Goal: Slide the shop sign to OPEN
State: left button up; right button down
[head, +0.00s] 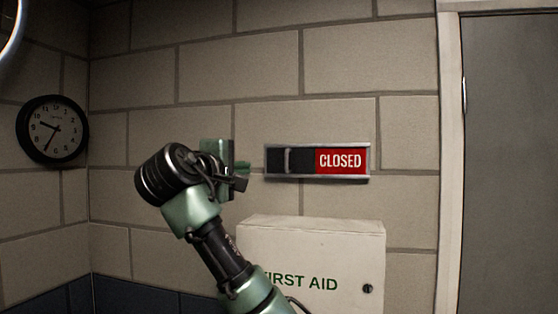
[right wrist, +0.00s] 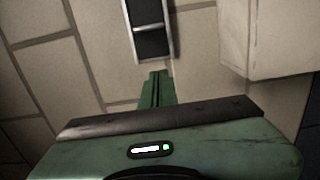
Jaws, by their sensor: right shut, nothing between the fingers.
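The shop sign (head: 342,161) is a wide framed plate on the block wall in the head view. Its right part is red and reads CLOSED. Its left part is a dark slider with an upright handle (head: 288,161) near the sign's left end. The sign's dark end also shows at the top of the right wrist view (right wrist: 152,40), with the handle as a thin bar across it. My right gripper (head: 246,168) is just left of the sign, apart from it, fingers pointing towards it. Its green fingers (right wrist: 157,84) are shut and empty. My left gripper is out of view.
A white first aid box (head: 310,230) is on the wall below the sign, close under my right arm. A round clock (head: 52,130) hangs at the left. A grey door (head: 510,160) with a pale frame is at the right.

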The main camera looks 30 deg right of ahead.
jog(key=shift+r, duration=0.2)
jog(key=shift+d+r, duration=0.1)
jog(key=w+d+p, duration=0.3)
jog(key=d+p, duration=0.5)
jog(key=d, duration=0.3)
jog(key=shift+w, duration=0.25)
jog(key=shift+w+a, duration=0.1)
